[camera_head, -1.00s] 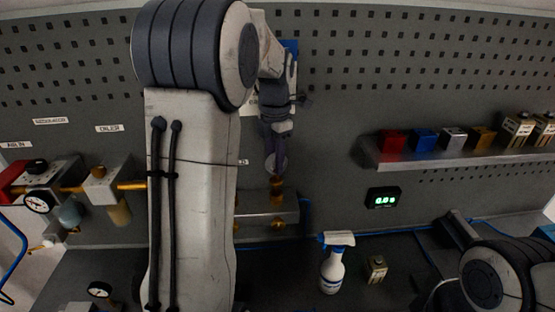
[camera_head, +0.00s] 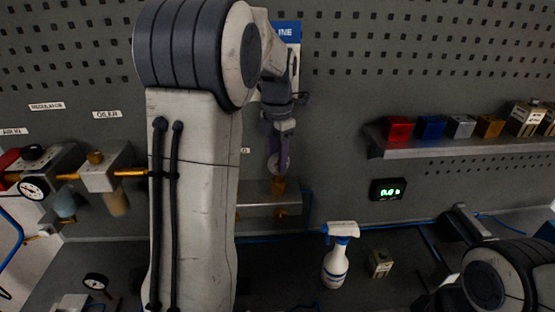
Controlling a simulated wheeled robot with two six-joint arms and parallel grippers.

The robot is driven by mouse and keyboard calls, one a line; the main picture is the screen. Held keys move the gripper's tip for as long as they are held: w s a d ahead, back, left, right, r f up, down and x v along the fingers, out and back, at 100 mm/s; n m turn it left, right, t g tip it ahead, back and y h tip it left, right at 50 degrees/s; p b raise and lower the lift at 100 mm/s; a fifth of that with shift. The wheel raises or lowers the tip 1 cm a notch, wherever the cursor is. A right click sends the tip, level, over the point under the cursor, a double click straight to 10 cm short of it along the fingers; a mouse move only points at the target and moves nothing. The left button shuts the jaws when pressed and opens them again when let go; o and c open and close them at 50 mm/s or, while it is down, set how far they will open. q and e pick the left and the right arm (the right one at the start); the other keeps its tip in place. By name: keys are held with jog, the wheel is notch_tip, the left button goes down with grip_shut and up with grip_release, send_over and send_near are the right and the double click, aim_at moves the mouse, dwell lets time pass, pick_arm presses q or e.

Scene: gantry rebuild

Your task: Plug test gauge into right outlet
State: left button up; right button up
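My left gripper (camera_head: 279,147) points down in front of the pegboard, its purplish fingers close together around a small round gauge (camera_head: 284,164). The gauge is partly hidden by the fingers and its dial cannot be read. Just below it is a brass fitting (camera_head: 278,186) at the top of the grey manifold (camera_head: 256,211). I cannot tell whether the gauge and fitting touch or are seated. My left arm hides the manifold's left part. Part of my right arm shows at the lower right; its fingertips cannot be made out.
A spray bottle (camera_head: 336,268) and a small tan block (camera_head: 380,264) stand on the bench right of the manifold. A shelf (camera_head: 430,152) holds several coloured blocks above a lit display (camera_head: 388,190). A regulator gauge (camera_head: 33,188) and brass pipework are at left; another gauge (camera_head: 96,281) is below.

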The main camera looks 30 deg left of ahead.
pick_arm(q)
jog(key=shift+o, duration=1)
notch_tip(320, 180, up, 10)
jog(key=shift+r+b, duration=0.25)
jog(key=shift+b, duration=0.35)
